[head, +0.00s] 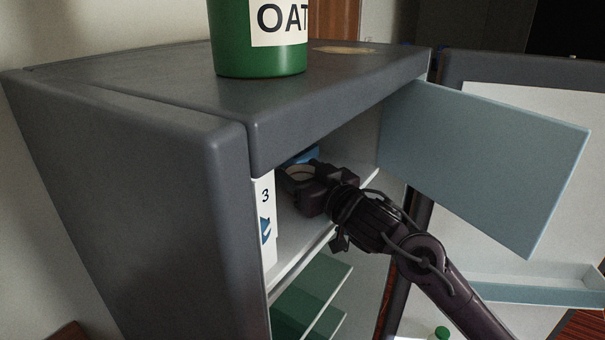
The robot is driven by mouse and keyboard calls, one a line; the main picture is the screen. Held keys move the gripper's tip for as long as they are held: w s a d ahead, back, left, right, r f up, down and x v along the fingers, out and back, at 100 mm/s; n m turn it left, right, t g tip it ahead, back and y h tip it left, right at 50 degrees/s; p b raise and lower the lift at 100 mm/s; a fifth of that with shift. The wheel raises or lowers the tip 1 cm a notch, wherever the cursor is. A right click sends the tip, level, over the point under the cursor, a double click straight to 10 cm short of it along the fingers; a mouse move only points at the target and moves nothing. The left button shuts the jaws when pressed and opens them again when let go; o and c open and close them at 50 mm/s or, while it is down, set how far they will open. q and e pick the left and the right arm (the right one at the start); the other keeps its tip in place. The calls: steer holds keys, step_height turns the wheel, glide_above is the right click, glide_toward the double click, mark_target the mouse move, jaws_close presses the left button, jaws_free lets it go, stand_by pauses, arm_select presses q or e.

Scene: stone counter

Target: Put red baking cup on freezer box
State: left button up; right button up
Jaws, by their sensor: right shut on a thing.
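I see no red baking cup in the head view. My right gripper (293,180) reaches from the right into the open upper compartment of a grey fridge, the freezer box (288,236). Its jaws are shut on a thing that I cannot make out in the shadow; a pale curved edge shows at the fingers. A blue item (303,156) is behind the gripper, partly hidden. A white package marked 3 (263,215) stands at the compartment's left side. My left gripper is not in view.
The light blue freezer flap (482,150) stands open to the right, above my right arm. The main fridge door (520,80) is open behind it. A green oat canister (258,58) stands on the fridge top (150,75). Green glass shelves (315,285) are below.

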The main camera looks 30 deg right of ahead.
steer(key=shift+f, duration=0.15)
steer(key=o, duration=1.1)
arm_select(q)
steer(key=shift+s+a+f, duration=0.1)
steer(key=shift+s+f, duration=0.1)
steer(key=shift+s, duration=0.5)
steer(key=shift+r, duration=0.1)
arm_select(e)
steer(key=shift+s, duration=0.1)
steer(key=s, duration=0.6)
steer(key=s+d+p, duration=0.1)
steer(key=s, duration=0.1)
steer(key=shift+s, duration=0.4)
arm_select(q)
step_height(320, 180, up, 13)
steer(key=p, duration=1.2)
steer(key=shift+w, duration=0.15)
arm_select(e)
steer(key=s, duration=0.3)
steer(key=shift+d+r, duration=0.2)
steer(key=shift+d, duration=0.05)
